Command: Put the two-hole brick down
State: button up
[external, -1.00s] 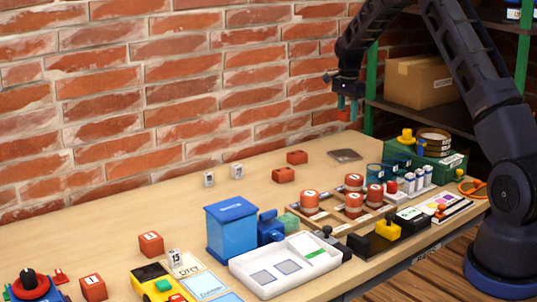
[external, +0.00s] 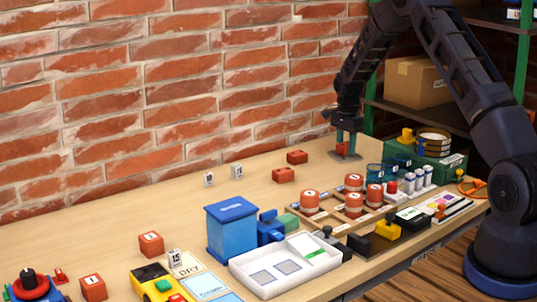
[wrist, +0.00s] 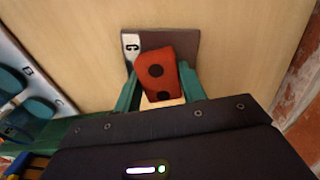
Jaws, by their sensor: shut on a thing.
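The two-hole brick (wrist: 157,73) is red with two dark holes in the face toward the wrist camera. My gripper (wrist: 161,88) is shut on it, with one green finger on each side. In the external view my gripper (external: 345,141) points down with the brick (external: 343,149) between its fingers, low over the dark grey pad (external: 346,156). In the wrist view the pad (wrist: 184,43) lies behind the brick, with a white label marked C (wrist: 130,46) at its left. The brick looks slightly turned relative to the pad. I cannot tell whether it touches the pad.
Two red bricks (external: 297,157) (external: 283,175) lie left of the pad. A green crate (external: 435,163) and blue goggles (external: 375,171) stand to its right. A wooden tray (external: 329,219) with orange cylinders is in front. The brick wall rises behind; table between is clear.

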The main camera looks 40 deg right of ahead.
jog(key=shift+f, duration=0.1)
jog(key=o, duration=1.1)
jog(key=shift+c, duration=0.2)
notch_tip(320, 180, up, 12)
notch_tip(320, 180, up, 17)
jog(key=n+t, duration=0.1)
jog(key=n, duration=0.3)
send_over(346, 144)
jog(key=s+a, duration=0.9)
jog(key=s, duration=0.1)
jog(key=s+a+r+n+t, duration=0.1)
jog(key=s+a+r+n, duration=0.55)
jog(key=s, duration=0.65)
jog(key=s+a+n+t, duration=0.1)
jog(key=s+a+n, duration=0.1)
jog(key=s, duration=0.8)
jog(key=s+a+r+n, duration=0.1)
jog(key=s+a+n, duration=0.2)
jog(key=s, duration=0.7)
jog(key=s+a+r+n+t, duration=0.1)
jog(key=s+a, duration=0.3)
jog(key=s, duration=0.5)
jog(key=shift+s+a+r+n+t, duration=0.2)
jog(key=shift+s+r+n+t, duration=0.15)
jog(key=shift+n, duration=0.4)
